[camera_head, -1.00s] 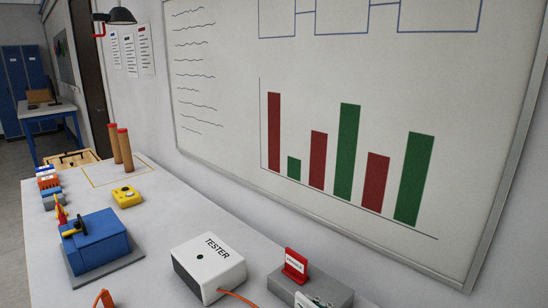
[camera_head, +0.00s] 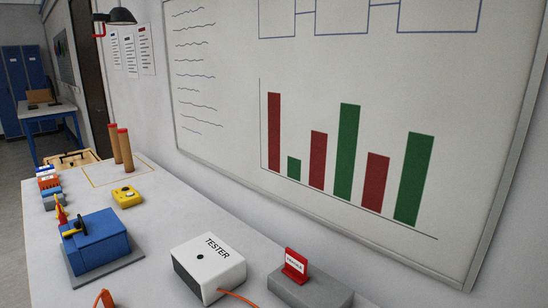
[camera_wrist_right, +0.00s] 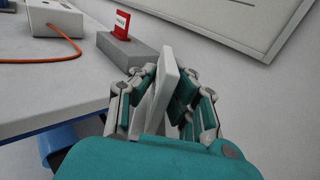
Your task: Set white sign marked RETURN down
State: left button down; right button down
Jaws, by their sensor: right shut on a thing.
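My right gripper (camera_wrist_right: 163,95) is shut on a thin white plate, the white sign (camera_wrist_right: 172,62), in the right wrist view. The sign is seen nearly edge-on, so no lettering on it can be read. Its lower part is hidden between the fingers. Just beyond it is the grey block (camera_wrist_right: 118,50), with a red sign (camera_wrist_right: 122,24) standing upright on it. In the head view the grey block (camera_head: 318,291) and red sign (camera_head: 295,265) are at the bottom, right of centre. Neither gripper shows in the head view.
A white tester box (camera_head: 209,266) with an orange cable (camera_head: 237,296) stands left of the block. A blue box (camera_head: 94,243) and a yellow device (camera_head: 127,197) are farther left. The white bench top (camera_wrist_right: 45,92) has bare room in front of the tester; the wall is behind.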

jog(key=shift+s+d, duration=0.25)
jog(key=shift+d, duration=0.05)
jog(key=w+a+n+y, duration=0.1)
jog(key=w+a+y, duration=0.1)
jog(key=a, duration=0.1)
jog(key=w+a+f+n+g+y, duration=0.1)
jog(key=w+a+n+y, duration=0.1)
jog(key=w+a, duration=0.1)
jog(key=w+a+n+y, duration=0.1)
jog(key=w+a+y, duration=0.2)
jog(key=shift+w+f+n+g, duration=0.2)
jog(key=shift+n+g, duration=0.1)
jog(key=shift+n, duration=0.1)
jog(key=w+y, duration=0.1)
jog(key=w+a+n+g+y, duration=0.1)
jog(key=w, duration=0.1)
jog(key=w+a+n+y, duration=0.1)
jog(key=shift+w+a+r+g, duration=0.25)
jog(key=shift+g, duration=0.05)
jog(key=w+d+r+n+g+y, duration=0.2)
jog(key=w+d+r, duration=0.3)
jog(key=w+r, duration=0.5)
jog(key=w+y, duration=0.1)
jog(key=w, duration=0.2)
jog(key=shift+d+r+n+g, duration=0.15)
jog(key=shift+r+n+g, duration=0.15)
jog(key=shift+g, duration=0.1)
notch_tip(320, 180, down, 10)
jog(key=shift+r, duration=0.15)
